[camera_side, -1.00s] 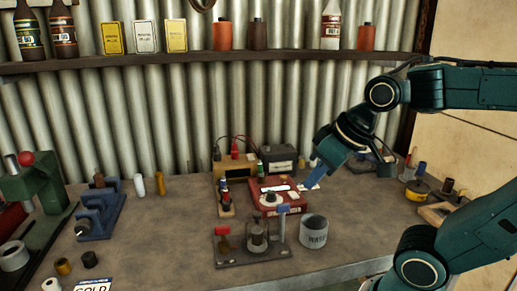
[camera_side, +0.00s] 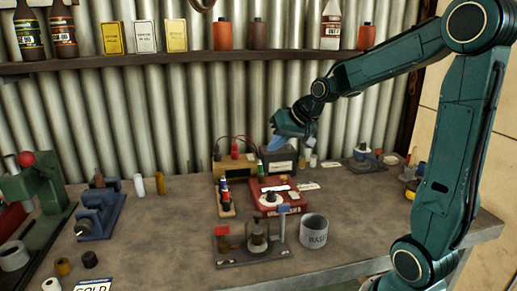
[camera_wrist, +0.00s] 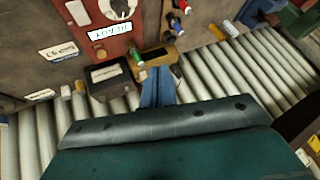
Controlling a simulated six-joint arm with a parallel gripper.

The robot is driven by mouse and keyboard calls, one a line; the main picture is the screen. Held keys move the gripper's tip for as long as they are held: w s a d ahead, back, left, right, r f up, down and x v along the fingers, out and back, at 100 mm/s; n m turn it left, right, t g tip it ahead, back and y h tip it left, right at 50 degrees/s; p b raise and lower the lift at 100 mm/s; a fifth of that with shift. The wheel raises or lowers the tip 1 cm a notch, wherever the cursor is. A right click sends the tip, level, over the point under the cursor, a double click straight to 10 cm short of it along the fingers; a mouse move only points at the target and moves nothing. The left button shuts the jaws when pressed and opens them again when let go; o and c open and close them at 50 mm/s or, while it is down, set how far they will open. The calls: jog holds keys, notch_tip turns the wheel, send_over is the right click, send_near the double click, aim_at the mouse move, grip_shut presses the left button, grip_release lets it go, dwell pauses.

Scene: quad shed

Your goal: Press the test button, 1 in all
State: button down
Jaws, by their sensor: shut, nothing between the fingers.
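A red box (camera_side: 285,206) with a white label and a round white disc bearing a dark knob stands at mid-bench; it also shows at the top of the wrist view (camera_wrist: 107,50). I cannot tell for sure which part is the test button. My gripper (camera_side: 303,143) is raised behind the red box, above a dark box (camera_side: 276,163) near the corrugated wall. Its blue fingers (camera_wrist: 155,90) are shut with nothing between them, and point at an ochre box (camera_wrist: 158,55) in the wrist view. The fingers touch nothing that I can see.
A small wooden rack (camera_side: 227,212) with several coloured cylinders is left of the red box. A grey cup (camera_side: 314,235) and a dark stand (camera_side: 232,257) are in front. A shelf (camera_side: 180,58) runs along the wall above.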

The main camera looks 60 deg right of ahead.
jog(key=w+d+f+m, duration=0.1)
jog(key=d+f+m, duration=0.1)
jog(key=d, duration=0.5)
jog(key=w+d+f+m+t, duration=0.1)
jog(key=w+d+f+m, duration=0.1)
jog(key=d, duration=0.4)
jog(key=shift+w+d+f+h, duration=0.2)
jog(key=shift+d+f+h, duration=0.2)
jog(key=shift+f, duration=0.1)
jog(key=shift+a+f, duration=0.1)
send_over(286, 180)
jog(key=shift+f, duration=4.35)
jog(key=shift+f, duration=0.85)
jog(key=shift+r, duration=0.85)
jog(key=shift+r, duration=0.1)
